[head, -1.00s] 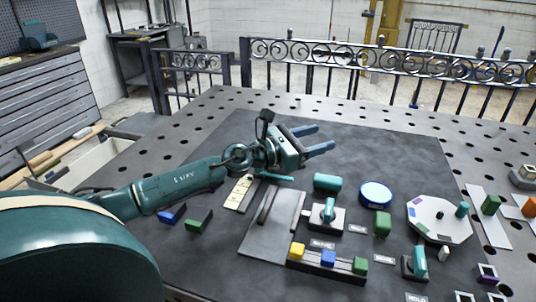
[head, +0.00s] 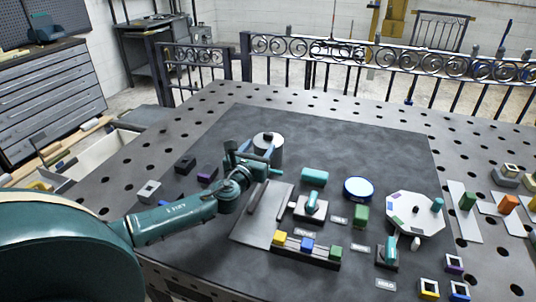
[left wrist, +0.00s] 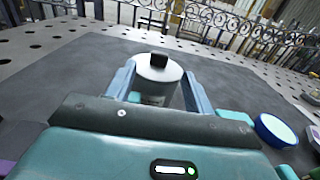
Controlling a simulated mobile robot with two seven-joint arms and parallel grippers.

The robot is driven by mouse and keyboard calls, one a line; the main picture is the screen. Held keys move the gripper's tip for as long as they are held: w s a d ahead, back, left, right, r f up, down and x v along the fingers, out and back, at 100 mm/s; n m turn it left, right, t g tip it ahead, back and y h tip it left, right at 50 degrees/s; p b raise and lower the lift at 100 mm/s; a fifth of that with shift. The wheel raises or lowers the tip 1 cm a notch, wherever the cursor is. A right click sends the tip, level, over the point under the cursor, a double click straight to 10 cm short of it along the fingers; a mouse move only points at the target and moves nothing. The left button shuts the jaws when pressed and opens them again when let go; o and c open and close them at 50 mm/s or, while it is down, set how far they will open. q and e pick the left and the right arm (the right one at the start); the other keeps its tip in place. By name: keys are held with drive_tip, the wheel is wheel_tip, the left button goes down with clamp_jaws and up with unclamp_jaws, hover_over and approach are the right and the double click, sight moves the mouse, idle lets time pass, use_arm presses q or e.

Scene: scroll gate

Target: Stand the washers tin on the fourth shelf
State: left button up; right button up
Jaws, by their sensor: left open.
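A grey cylindrical tin (head: 274,154) with a dark knob on its lid stands upright on the dark mat, toward the back left. I cannot read its label, so I cannot confirm that it is the washers tin. My left gripper (head: 259,152) is open and low at the tin's near side. In the left wrist view the tin (left wrist: 158,72) shows between the two blue fingers of the gripper (left wrist: 158,78), with its lower part partly hidden by the gripper body. I cannot tell whether either finger touches it. No shelf shows. My right gripper is not in view.
A teal cylinder (head: 314,177), a blue round dish (head: 358,189) and a grey plate (head: 250,226) lie right of and before the gripper. A purple block (head: 207,174) and black block (head: 185,164) lie left. The mat behind the tin is clear.

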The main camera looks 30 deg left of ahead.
sight(267, 135)
use_arm(q)
drive_tip(key=shift+x, duration=2.9)
drive_tip(key=shift+r, duration=0.1)
drive_tip(key=shift+c, duration=0.2)
clamp_jaws()
